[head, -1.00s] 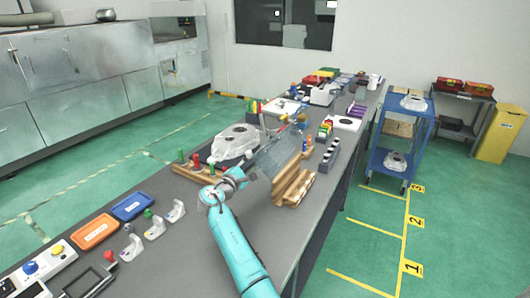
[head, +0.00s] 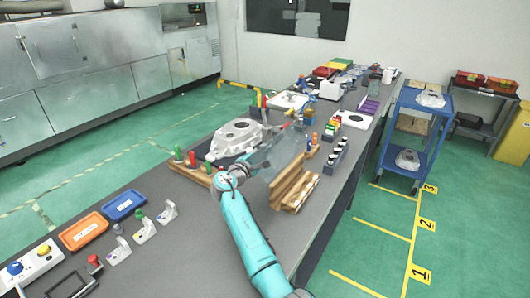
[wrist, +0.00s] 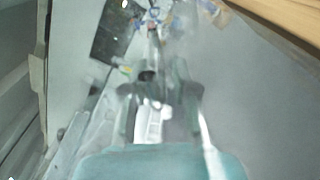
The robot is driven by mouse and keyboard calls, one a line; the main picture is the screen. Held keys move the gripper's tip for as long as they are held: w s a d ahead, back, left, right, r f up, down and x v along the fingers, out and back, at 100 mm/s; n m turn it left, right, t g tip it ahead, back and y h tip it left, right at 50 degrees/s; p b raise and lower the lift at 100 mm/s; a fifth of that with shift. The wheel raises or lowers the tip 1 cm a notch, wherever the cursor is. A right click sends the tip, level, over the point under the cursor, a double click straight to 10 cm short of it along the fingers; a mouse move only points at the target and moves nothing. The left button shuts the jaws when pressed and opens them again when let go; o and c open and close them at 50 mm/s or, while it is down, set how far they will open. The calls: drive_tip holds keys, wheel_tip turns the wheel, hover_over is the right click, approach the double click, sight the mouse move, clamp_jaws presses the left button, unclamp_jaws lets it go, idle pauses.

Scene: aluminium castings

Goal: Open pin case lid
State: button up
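The wooden pin case (head: 304,192) lies near the right edge of the grey bench. A longer wooden panel, which looks like its lid (head: 286,182), stands tilted up along its left side, so the case looks at least partly open. My gripper (head: 290,137) is at the end of my teal arm, above and left of the case, and looks blurred and see-through. In the wrist view the fingers are also blurred, and their opening is unclear. A wooden edge (wrist: 285,22) shows at the upper right there, apart from the fingers. I see no contact with the lid.
A grey casting (head: 236,137) sits left of my gripper, with a wooden pin rack (head: 192,172) in front of it. A grey block with dark holes (head: 338,155) stands behind the case. Orange (head: 83,231) and blue (head: 125,206) trays lie at the near left.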

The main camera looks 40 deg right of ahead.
clamp_jaws()
drive_tip(key=shift+s+d+r+m, duration=0.15)
drive_tip(key=shift+s+r+m, duration=0.25)
drive_tip(key=shift+r, duration=0.3)
drive_tip(key=shift+s+r+m, duration=0.25)
drive_tip(key=shift+r+m, duration=0.2)
drive_tip(key=shift+m, duration=0.25)
drive_tip(key=shift+o, duration=2)
unclamp_jaws()
